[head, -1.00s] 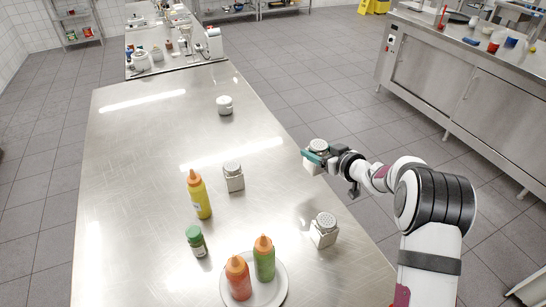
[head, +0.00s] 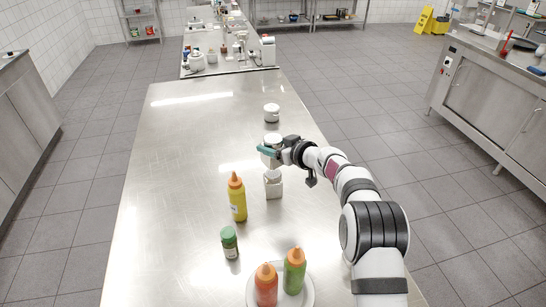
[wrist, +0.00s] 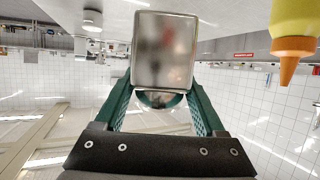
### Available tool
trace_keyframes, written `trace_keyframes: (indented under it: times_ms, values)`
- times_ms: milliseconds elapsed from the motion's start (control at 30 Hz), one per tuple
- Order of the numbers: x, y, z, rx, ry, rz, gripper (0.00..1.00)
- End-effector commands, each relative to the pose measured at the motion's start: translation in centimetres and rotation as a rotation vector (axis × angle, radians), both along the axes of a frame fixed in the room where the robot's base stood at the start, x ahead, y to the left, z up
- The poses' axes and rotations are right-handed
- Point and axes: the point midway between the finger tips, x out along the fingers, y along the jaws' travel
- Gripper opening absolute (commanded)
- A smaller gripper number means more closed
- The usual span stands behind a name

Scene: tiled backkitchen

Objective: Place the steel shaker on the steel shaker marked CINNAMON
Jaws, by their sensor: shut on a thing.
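My gripper (head: 268,151) is shut on a steel shaker (head: 273,138), with its green fingers around the upper part. In the wrist view the held shaker (wrist: 165,50) shows its square steel body and, between the fingers, its domed cap. Another steel shaker (head: 273,186) stands upright on the steel table (head: 180,190). In the head view the held shaker appears just above or behind it; I cannot tell whether they touch. I cannot read any CINNAMON label.
A yellow squeeze bottle (head: 237,200) stands close left of the standing shaker. A green-capped jar (head: 229,243) and a plate (head: 307,299) with red (head: 266,288) and green (head: 294,272) bottles are nearer. A white pot (head: 271,113) stands beyond. The table's left side is clear.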

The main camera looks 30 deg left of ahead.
Motion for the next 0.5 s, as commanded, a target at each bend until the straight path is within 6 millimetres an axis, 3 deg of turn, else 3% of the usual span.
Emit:
trace_keyframes:
  times_ms: [200, 500]
  values:
    - [0.0, 0.2, -3.8, 0.000, 0.002, -0.001, 0.00]
    - [0.0, 0.2, -4.1, 0.001, 0.000, -0.001, 0.00]
